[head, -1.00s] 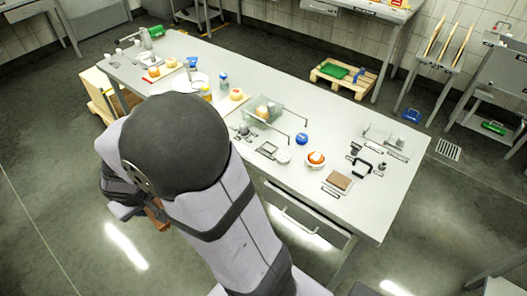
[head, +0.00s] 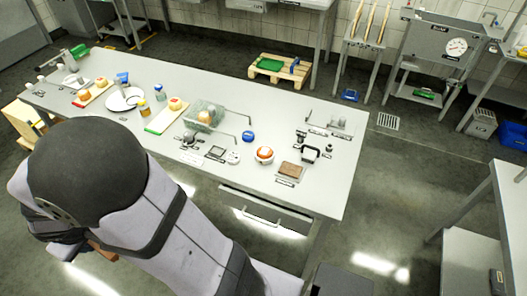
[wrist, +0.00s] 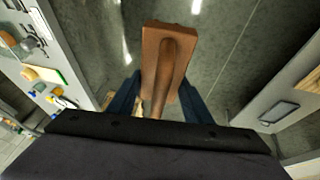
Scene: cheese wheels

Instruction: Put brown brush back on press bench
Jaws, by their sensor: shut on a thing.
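The brown brush (wrist: 165,58) is between the two blue fingers of my gripper (wrist: 160,98) in the wrist view, with its handle toward the palm. My gripper is shut on it, above the grey floor. In the head view only a small brown piece of the brush (head: 102,250) shows beneath my arm, at the lower left; the fingers are mostly hidden there. A steel unit with a round gauge (head: 443,42) stands at the back right. A bare pale bench top (head: 512,185) is at the right edge. I cannot tell which is the press bench.
A long pale table (head: 300,115) crosses the middle, carrying a mesh basket (head: 206,115), an orange-and-white round thing (head: 264,155), a blue ball (head: 248,136) and several small tools. A wooden pallet (head: 279,69) lies behind it. Open floor lies between the table and right bench.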

